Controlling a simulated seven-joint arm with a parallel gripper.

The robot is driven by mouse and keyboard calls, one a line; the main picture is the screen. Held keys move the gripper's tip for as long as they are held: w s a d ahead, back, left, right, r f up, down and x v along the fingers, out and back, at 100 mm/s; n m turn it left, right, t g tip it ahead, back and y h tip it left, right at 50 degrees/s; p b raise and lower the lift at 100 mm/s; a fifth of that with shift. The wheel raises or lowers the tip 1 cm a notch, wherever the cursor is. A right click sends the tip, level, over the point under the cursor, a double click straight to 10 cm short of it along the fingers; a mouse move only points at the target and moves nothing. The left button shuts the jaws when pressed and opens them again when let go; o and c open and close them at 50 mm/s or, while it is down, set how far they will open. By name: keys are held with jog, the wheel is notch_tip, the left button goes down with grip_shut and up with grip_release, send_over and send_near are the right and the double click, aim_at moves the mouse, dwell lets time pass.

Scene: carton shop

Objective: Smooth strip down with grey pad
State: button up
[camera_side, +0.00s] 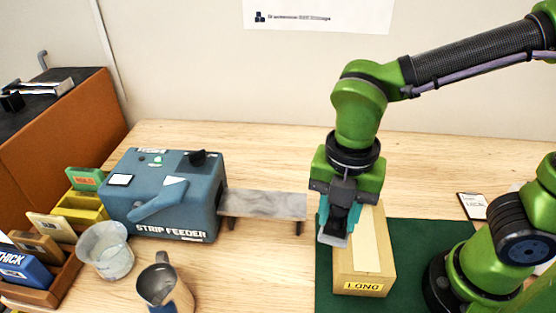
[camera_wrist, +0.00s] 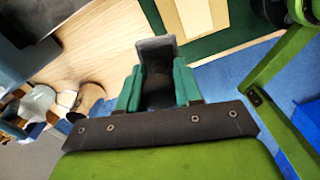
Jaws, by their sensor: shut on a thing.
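My gripper (camera_side: 338,217), with teal fingers, is shut on the grey pad (camera_side: 332,239). In the wrist view the grey pad (camera_wrist: 156,46) sticks out between the fingertips (camera_wrist: 158,85). The carton (camera_side: 362,284), marked LONG, lies on the green mat. A pale strip (camera_side: 368,240) runs along its top; the gripper hides part of the carton. In the wrist view the carton (camera_wrist: 219,12) and strip (camera_wrist: 193,14) lie beyond the pad and to its right. The pad is by the carton's left edge in the side view; I cannot tell whether it touches.
The green mat (camera_side: 430,250) lies under the carton. A blue strip feeder (camera_side: 165,200) with a grey outfeed shelf (camera_side: 265,203) stands to the left. A glass cup (camera_side: 105,250), a metal mug (camera_side: 165,288) and a rack of cards (camera_side: 35,285) stand at front left.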

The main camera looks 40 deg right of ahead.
jog(key=shift+s+d+f+n, duration=0.45)
jog(key=shift+s+d+f, duration=0.35)
jog(key=shift+f, duration=0.4)
jog(key=shift+s+d+f+n, duration=0.5)
jog(key=shift+s+d+f, duration=0.15)
jog(key=shift+s+f, duration=0.45)
jog(key=shift+s+d+f+n, duration=0.45)
jog(key=shift+s+d+f, duration=0.3)
jog(key=shift+f, duration=0.55)
jog(key=shift+f, duration=0.45)
jog(key=shift+w, duration=0.1)
jog(key=shift+w+d, duration=0.75)
jog(key=shift+d, duration=0.05)
jog(key=shift+w+d, duration=0.1)
jog(key=shift+w+d, duration=0.7)
jog(key=shift+d, duration=0.05)
jog(key=shift+w+d, duration=0.1)
